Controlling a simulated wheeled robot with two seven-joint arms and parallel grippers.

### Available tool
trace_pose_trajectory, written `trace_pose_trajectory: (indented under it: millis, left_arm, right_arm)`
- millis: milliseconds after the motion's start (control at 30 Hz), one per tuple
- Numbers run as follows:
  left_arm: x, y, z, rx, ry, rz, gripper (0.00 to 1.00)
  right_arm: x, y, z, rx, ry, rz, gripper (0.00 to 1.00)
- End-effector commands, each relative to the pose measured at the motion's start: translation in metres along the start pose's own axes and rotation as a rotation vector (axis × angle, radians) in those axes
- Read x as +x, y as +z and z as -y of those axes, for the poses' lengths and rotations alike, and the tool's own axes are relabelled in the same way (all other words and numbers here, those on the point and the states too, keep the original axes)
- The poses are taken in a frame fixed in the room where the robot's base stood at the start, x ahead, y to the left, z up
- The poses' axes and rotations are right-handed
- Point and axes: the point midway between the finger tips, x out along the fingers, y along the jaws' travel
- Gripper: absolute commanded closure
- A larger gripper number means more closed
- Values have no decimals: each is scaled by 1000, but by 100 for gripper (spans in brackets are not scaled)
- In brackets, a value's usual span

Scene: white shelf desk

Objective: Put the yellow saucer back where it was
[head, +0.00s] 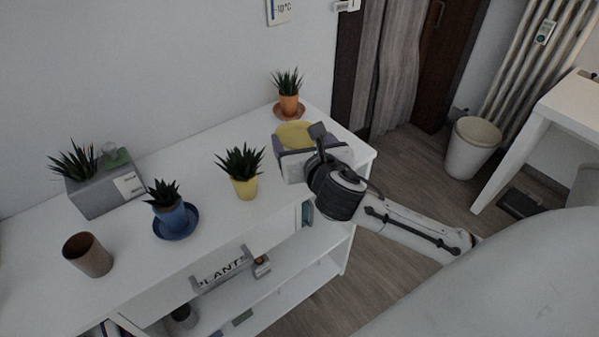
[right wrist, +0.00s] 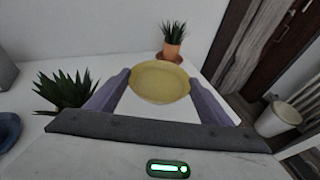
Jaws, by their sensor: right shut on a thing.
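The yellow saucer (head: 296,133) is at the right gripper, over the right end of the white desk top. It also shows in the right wrist view (right wrist: 160,82), between the fingertips. My right gripper (head: 293,137) is shut on the saucer, with a purple finger at each side of it. Whether the saucer touches the desk top I cannot tell. The yellow pot (head: 244,186) with a spiky plant stands on the desk with no saucer visible under it, left of the gripper. My left gripper is not in view.
An orange pot (head: 289,104) on an orange saucer stands at the back right. A blue pot on a blue saucer (head: 176,222), a brown pot (head: 87,254) and a grey planter (head: 103,191) stand to the left. A white desk top (head: 215,242) and a bin (head: 472,147) also show.

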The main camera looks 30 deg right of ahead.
Motion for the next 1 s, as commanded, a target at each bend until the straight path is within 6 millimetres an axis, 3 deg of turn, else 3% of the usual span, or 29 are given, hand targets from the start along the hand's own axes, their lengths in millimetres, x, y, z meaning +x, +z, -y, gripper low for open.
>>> trace_pose_trajectory:
  millis: [133, 300, 800, 1000]
  left_arm:
    - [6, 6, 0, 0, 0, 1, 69]
    - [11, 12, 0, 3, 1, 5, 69]
    - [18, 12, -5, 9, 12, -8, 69]
    - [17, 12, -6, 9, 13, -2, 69]
  right_arm:
    - [22, -4, 16, -1, 2, -1, 49]
    - [32, -35, 17, -1, 3, -5, 49]
    - [50, -90, 18, -2, 3, -2, 49]
    - [51, -92, 17, -2, 4, 0, 49]
